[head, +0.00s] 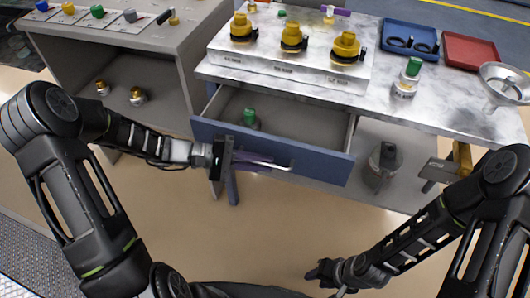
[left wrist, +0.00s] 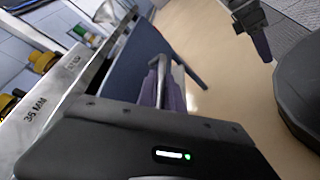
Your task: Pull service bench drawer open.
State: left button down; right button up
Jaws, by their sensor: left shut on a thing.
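The service bench drawer (head: 318,162) has a blue front and stands partly open in the head view. A green-capped item (head: 249,117) is inside it. The drawer's blue front also shows in the left wrist view (left wrist: 136,58). Its pale bar handle (head: 284,167) runs along the front. My left gripper (head: 245,162) is at the handle's left part, with its purple fingers shut on it. In the left wrist view the purple fingers (left wrist: 152,84) meet the bar. My right gripper (head: 318,273) is low over the floor, away from the bench; its finger gap is unclear.
The bench top (head: 215,70) holds a block with several yellow-topped fittings (head: 293,37), a green-capped bottle (head: 407,77), blue (head: 411,33) and red (head: 470,48) trays and a metal bowl (head: 505,82). A grey canister (head: 382,164) stands under the bench. The floor before the drawer is clear.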

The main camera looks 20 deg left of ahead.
pick_arm(q)
jog(key=shift+s+a, duration=0.15)
jog(key=shift+s, duration=1.2)
jog(key=shift+s+a, duration=0.1)
jog(key=shift+s, duration=1.25)
jog(key=c, duration=1.8)
grip_release()
jog(key=shift+o, duration=0.2)
jog(key=v, duration=0.8)
